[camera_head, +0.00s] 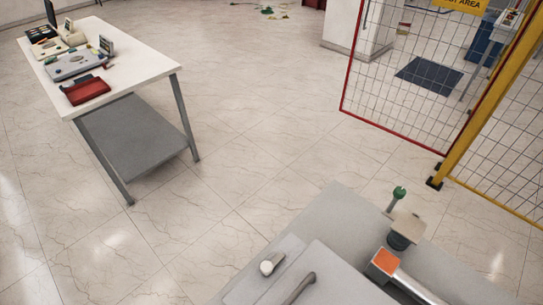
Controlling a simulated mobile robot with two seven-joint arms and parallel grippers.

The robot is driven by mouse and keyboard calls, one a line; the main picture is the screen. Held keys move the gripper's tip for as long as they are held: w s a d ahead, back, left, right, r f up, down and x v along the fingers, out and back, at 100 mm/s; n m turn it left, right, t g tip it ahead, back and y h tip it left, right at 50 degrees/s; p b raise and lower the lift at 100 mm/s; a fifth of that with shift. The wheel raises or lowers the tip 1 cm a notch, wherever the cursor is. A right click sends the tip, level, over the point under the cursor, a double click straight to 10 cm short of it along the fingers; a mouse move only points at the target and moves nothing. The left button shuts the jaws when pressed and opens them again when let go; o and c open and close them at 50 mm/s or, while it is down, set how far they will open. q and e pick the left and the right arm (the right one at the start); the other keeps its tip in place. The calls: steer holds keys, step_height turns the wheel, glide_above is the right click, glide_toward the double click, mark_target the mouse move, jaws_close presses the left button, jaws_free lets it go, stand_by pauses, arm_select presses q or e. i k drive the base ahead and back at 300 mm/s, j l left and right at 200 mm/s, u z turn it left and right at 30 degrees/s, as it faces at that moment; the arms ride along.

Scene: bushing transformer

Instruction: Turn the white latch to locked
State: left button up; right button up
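A small latch-like piece with a rounded white end (268,266) lies on the flat top of a grey cabinet-like unit (335,215) at the bottom of the head view. It may be the white latch; I cannot tell its locked or unlocked position. A dark grey curved handle (300,288) sits to its right on the same unit. Neither of my grippers shows in this view.
On the grey unit's right stand a green-topped knob (399,192), a dark round post with a beige plate (405,229), and a silver tube with an orange end (386,261). A white table (140,62) stands upper left; a mesh fence (400,95) upper right. Open floor lies between.

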mark_target(266, 267)
steer(key=k+j+z, duration=0.25)
steer(key=j+z, duration=0.2)
steer(key=k+j+z, duration=0.6)
steer(key=z, duration=0.15)
steer(key=k+j+z, duration=0.2)
steer(key=j+z, duration=0.2)
steer(key=k+j+z, duration=0.2)
steer(key=z, duration=0.15)
steer(key=k+l+u, duration=0.25)
steer(key=l, duration=0.3)
steer(key=k+l+u, duration=0.2)
steer(key=k+l, duration=0.25)
steer(key=i+j+z, duration=0.15)
steer(key=j, duration=0.2)
steer(key=i+j+z, duration=0.3)
steer(key=i+j, duration=0.15)
steer(key=j, duration=0.3)
